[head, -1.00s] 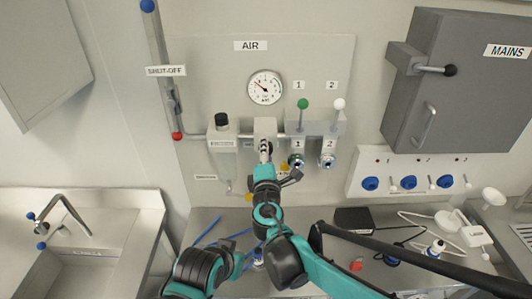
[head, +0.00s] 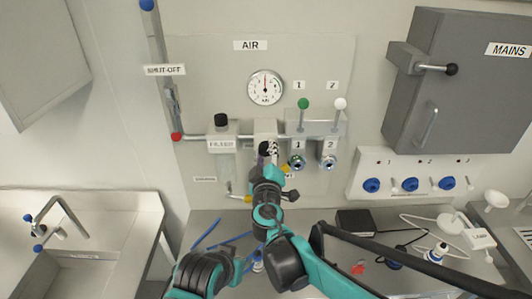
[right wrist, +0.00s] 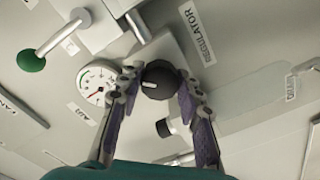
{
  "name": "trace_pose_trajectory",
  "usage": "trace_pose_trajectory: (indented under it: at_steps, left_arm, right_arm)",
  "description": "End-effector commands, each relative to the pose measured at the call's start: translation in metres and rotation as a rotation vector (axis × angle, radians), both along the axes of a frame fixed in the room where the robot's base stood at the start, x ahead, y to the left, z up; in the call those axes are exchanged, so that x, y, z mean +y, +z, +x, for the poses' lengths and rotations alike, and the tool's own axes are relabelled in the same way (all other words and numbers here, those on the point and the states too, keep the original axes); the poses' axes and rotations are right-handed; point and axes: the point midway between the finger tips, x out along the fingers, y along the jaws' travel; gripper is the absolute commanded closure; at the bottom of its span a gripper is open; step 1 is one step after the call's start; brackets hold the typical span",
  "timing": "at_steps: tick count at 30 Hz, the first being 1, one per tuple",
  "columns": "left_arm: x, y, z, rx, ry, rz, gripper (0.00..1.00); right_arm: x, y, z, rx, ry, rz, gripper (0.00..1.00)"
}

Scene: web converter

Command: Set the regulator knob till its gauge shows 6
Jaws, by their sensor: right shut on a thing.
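The air gauge (head: 265,87) is a round white dial on the wall panel under the AIR sign. Its needle points about straight up; the numbers are too small to read surely. The gauge also shows in the right wrist view (right wrist: 97,82). The regulator knob (right wrist: 158,80) is round and black with a white mark, near the REGULATOR label (right wrist: 197,33). My right gripper (head: 267,150) reaches up to it below the gauge and hides the knob in the head view. In the right wrist view its fingers (right wrist: 157,76) are shut on the knob from both sides.
The filter (head: 221,138) stands just left of the gripper. Green (head: 303,104) and white (head: 340,104) levers and outlets 1 and 2 (head: 329,162) are close on the right. The grey MAINS box (head: 455,80) juts out further right.

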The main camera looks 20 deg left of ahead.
Motion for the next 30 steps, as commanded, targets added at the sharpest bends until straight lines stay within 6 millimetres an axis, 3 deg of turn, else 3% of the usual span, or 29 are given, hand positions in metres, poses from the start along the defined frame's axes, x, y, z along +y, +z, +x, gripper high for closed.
trace_pose_trajectory:
  at_steps: [15, 30]
  left_arm:
    - [0.0, -0.0046, 0.0, 0.0, 0.0, 0.0, 1.0]
    - [0.0, -0.0052, 0.0001, 0.0, 0.0, 0.0, 1.0]
  right_arm:
    - [0.0, -0.002, -0.0009, 0.1, 0.0, 0.344, 0.94]
    - [0.0, -0.0021, -0.0012, 0.121, 0.0, 0.418, 0.94]
